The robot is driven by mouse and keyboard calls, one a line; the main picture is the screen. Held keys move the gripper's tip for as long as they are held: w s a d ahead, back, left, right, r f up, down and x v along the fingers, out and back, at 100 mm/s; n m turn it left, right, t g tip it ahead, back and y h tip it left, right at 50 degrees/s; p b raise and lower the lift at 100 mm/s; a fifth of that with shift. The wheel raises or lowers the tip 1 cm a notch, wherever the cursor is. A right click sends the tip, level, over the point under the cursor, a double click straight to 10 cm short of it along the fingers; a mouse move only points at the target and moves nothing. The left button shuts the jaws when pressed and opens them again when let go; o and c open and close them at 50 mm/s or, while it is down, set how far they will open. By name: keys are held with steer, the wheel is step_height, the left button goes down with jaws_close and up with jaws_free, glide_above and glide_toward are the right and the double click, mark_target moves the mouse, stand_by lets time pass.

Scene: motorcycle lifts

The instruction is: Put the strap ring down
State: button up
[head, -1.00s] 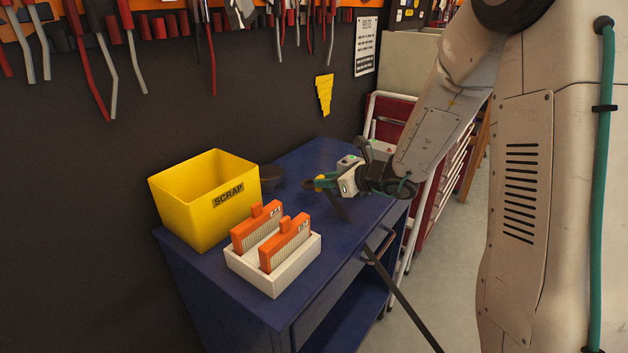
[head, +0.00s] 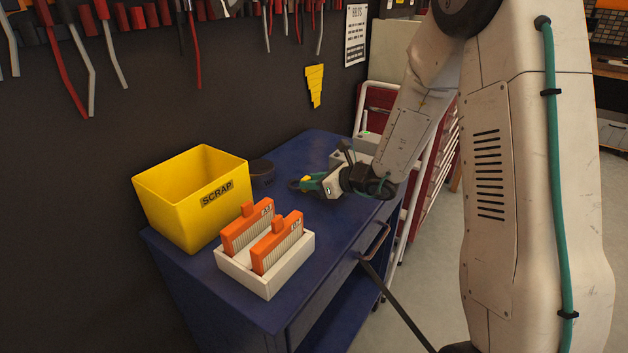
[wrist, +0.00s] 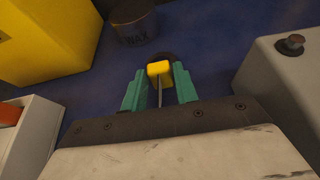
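The strap ring is a dark ring with a yellow block at its grip end (head: 305,179). It also shows in the wrist view (wrist: 159,69), between the two teal fingers. My gripper (head: 311,185) points left, low over the blue cabinet top (head: 310,151). Its fingertips (wrist: 160,82) flank the yellow block closely on both sides, so it appears shut on the strap ring. The dark loop lies just past the fingertips, partly hidden by the block. I cannot tell whether the ring touches the cabinet top.
A yellow scrap bin (head: 190,205) and a dark wax pot (head: 262,173) stand to the left. A white tray (head: 266,283) holds two orange brushes nearer the front. A grey box with a knob (wrist: 290,75) stands close right in the wrist view. Blue surface around the ring is bare.

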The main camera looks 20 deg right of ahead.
steer(key=shift+o, duration=1.2)
steer(key=shift+r, duration=0.1)
